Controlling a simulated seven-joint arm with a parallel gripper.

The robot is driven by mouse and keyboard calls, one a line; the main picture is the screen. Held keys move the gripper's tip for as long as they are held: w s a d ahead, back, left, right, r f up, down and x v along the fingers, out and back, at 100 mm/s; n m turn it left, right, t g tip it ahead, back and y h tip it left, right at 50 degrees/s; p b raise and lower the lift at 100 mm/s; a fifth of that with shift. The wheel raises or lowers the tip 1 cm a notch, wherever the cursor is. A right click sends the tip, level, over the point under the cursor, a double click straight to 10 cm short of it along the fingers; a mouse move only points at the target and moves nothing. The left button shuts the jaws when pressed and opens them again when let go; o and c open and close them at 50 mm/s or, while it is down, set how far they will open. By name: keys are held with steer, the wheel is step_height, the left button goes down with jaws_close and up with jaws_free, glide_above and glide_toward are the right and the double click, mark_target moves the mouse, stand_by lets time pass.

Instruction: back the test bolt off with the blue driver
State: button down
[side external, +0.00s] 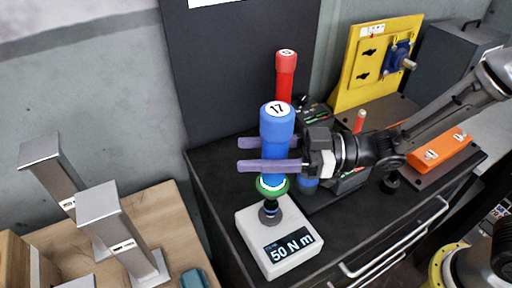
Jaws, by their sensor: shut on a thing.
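The blue driver (277,126), with a 17 on its cap, stands upright over the white torque tester (262,222). My gripper (270,155) comes from the right and is shut on the driver's body, its purple fingers level across it. A green ring (272,187) sits at the driver's lower end. Below it is a dark bolt or socket piece (269,211) on top of the tester; I cannot tell where driver and test bolt meet. The tester's display (289,249) reads 50 N m.
A red driver (285,75) stands behind the blue one. A yellow panel (375,62) and an orange block (441,151) are at the right on the dark cabinet top (217,165). Grey metal posts (123,235) stand on a wooden surface (174,228) at the left.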

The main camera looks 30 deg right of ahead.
steer(key=shift+f, duration=1.1)
stand_by(1.8)
steer(key=shift+r, duration=0.15)
stand_by(0.4)
steer(key=shift+r, duration=2.75)
